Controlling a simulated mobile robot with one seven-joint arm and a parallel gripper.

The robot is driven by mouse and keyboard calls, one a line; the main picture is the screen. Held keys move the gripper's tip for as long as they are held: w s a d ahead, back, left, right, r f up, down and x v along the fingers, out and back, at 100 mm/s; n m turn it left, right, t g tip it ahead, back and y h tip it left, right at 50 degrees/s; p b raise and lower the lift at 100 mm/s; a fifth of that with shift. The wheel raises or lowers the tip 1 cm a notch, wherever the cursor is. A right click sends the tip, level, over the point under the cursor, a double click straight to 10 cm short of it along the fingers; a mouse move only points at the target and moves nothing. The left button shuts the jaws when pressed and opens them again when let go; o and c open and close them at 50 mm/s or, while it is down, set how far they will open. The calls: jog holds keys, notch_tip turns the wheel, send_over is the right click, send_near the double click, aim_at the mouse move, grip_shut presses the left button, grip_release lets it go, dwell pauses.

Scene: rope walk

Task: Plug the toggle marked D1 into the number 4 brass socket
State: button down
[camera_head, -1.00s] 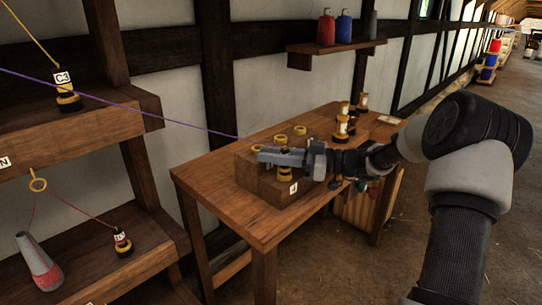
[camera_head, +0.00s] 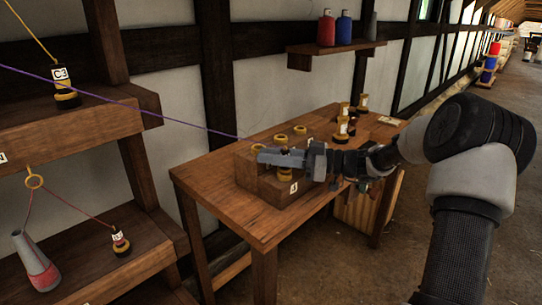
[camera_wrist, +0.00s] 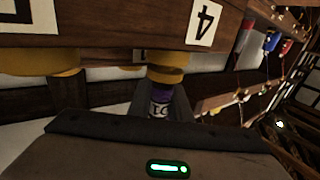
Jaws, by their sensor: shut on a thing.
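My gripper (camera_head: 283,158) is over the wooden socket block (camera_head: 262,185) on the table, shut on a toggle (camera_wrist: 160,105) that is mostly hidden in the head view. In the wrist view the toggle sits between the fingers, with a purple band and a white label that I cannot read clearly. A purple line (camera_head: 120,104) runs from the left to the gripper. The number 4 label (camera_wrist: 204,24) is on the block face, also in the head view (camera_head: 293,188). The number 4 brass socket (camera_wrist: 167,68) is in line with the toggle's purple end; whether the toggle is seated, I cannot tell.
Other brass sockets (camera_head: 300,130) are on the block close behind the gripper. Several toggles (camera_head: 343,125) stand further back on the table (camera_head: 215,182). A shelf rack (camera_head: 75,128) at left holds a toggle marked C3 (camera_head: 65,92) and a grey-red cone (camera_head: 38,265).

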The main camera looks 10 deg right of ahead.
jog(key=shift+f, duration=0.35)
jog(key=c, duration=1.9)
grip_release()
jog(key=shift+b+v, duration=0.7)
jog(key=shift+v, duration=0.6)
jog(key=v, duration=0.8)
jog(key=shift+d, duration=0.2)
